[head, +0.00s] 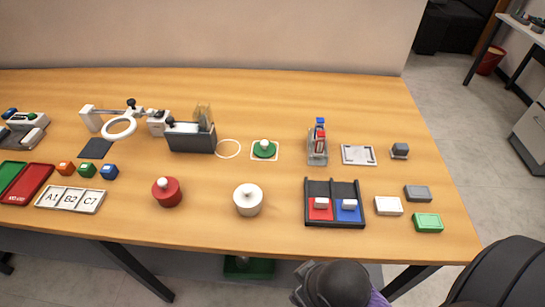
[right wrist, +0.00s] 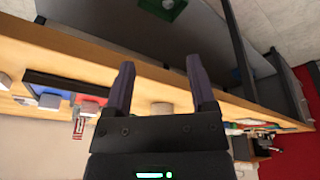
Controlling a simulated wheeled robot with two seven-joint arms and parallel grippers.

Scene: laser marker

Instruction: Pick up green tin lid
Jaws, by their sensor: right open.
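The green tin lid (head: 264,150), a green disc with a pale knob, lies in a pale square outline at the back middle of the table. My right gripper (right wrist: 160,66) is open, with nothing between its dark purple fingers in the right wrist view. In the head view, part of my right arm shows at the bottom, in front of the table's near edge, well away from the lid. Its fingertips cannot be made out there. My left gripper is not in view.
A red tin (head: 167,192) and a white tin (head: 248,199) stand nearer the front. A black tray (head: 334,217) with red and blue compartments is at right. A tape dispenser (head: 190,138) stands left of the lid. A green object (head: 248,267) is below the table.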

